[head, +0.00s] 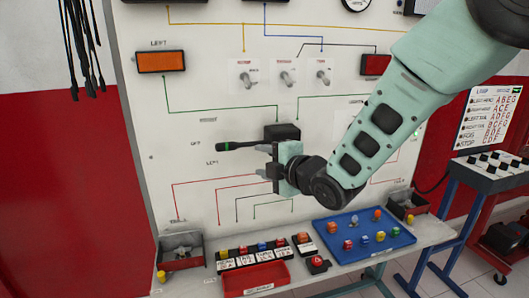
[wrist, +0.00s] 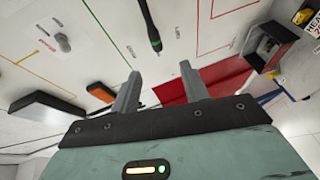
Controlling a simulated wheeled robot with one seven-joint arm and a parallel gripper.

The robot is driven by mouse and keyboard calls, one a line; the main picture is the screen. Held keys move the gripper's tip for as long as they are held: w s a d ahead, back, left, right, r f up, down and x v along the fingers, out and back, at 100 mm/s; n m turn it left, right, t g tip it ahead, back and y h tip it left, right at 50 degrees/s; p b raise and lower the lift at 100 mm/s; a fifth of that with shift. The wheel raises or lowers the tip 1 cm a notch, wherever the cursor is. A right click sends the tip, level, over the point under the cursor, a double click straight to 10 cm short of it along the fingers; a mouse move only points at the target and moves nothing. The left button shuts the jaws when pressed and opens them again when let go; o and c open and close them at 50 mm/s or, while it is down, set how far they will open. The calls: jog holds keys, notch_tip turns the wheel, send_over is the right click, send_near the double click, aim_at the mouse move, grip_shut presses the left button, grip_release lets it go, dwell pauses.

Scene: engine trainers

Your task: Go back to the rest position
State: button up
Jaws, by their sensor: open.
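My gripper (head: 262,160) is in front of the upright panel, with its fingers pointing left in the head view. Its two fingers stand apart in the wrist view (wrist: 160,70), and nothing shows between them. A black lever with a green band (head: 238,146) sticks out to the left from a black box (head: 282,131) on the panel. The lever also shows in the wrist view (wrist: 150,24), beyond the fingertips and apart from them. My gripper partly overlaps the lever's box end in the head view, so whether they touch there cannot be told.
The panel carries an orange lamp (head: 161,62), a red lamp (head: 375,65) and several toggle switches. Below, a shelf holds a red tray (head: 255,280), a blue tray (head: 345,255) with coloured parts, and small bins. A side stand (head: 485,172) is at the right.

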jog(key=s+d+f+m+g+h, duration=0.2)
jog(key=s+d+m+g+h, duration=0.1)
jog(key=s, duration=0.9)
jog(key=s+d+f+m+g+h, duration=0.2)
jog(key=s+d+m+g, duration=0.3)
jog(key=s+m, duration=0.3)
jog(key=s+d+f+m+g+h, duration=0.2)
jog(key=s+d+m+g+h, duration=0.2)
jog(key=s, duration=1.1)
jog(key=d+m, duration=0.2)
jog(key=shift+s+d+f, duration=0.15)
jog(key=shift+s+d, duration=0.15)
jog(key=shift+d, duration=0.05)
